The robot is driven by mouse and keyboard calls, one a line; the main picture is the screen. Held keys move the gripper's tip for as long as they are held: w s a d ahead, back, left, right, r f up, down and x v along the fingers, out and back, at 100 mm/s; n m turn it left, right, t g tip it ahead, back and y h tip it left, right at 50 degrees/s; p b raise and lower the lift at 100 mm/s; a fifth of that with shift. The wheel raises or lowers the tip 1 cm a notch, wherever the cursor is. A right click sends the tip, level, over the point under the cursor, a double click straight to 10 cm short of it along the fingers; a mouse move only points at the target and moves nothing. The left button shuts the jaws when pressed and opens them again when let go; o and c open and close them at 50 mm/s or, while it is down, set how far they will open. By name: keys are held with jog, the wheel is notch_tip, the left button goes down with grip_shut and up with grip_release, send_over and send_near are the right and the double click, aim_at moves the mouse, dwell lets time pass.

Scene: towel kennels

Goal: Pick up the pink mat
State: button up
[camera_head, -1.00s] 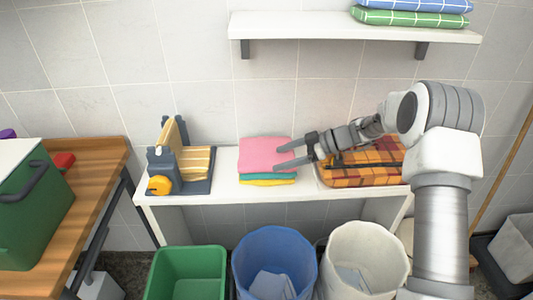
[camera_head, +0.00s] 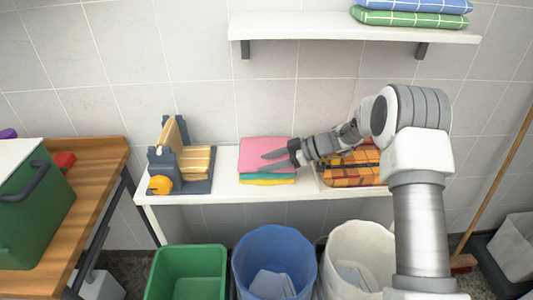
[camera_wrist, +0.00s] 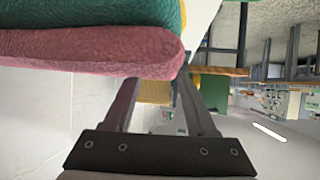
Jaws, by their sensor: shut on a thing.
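The pink mat (camera_head: 262,148) lies on top of a small stack on the white bench, over a teal mat (camera_head: 254,177) and a yellow mat (camera_head: 266,182). My gripper (camera_head: 276,161) reaches in from the right, with its fingers at the right part of the pink mat. The jaws are shut on the pink mat, which still rests on the stack. In the wrist view the pink mat (camera_wrist: 90,52) fills the upper left, with the teal mat (camera_wrist: 90,14) beside it, and it hides part of the fingers.
A dark rack with tan boards (camera_head: 196,162) stands left. Green (camera_head: 190,270), blue (camera_head: 275,240) and white (camera_head: 362,235) bins stand in front. A shelf (camera_head: 300,27) hangs above.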

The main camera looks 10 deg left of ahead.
grip_shut()
jog(key=shift+r, duration=0.1)
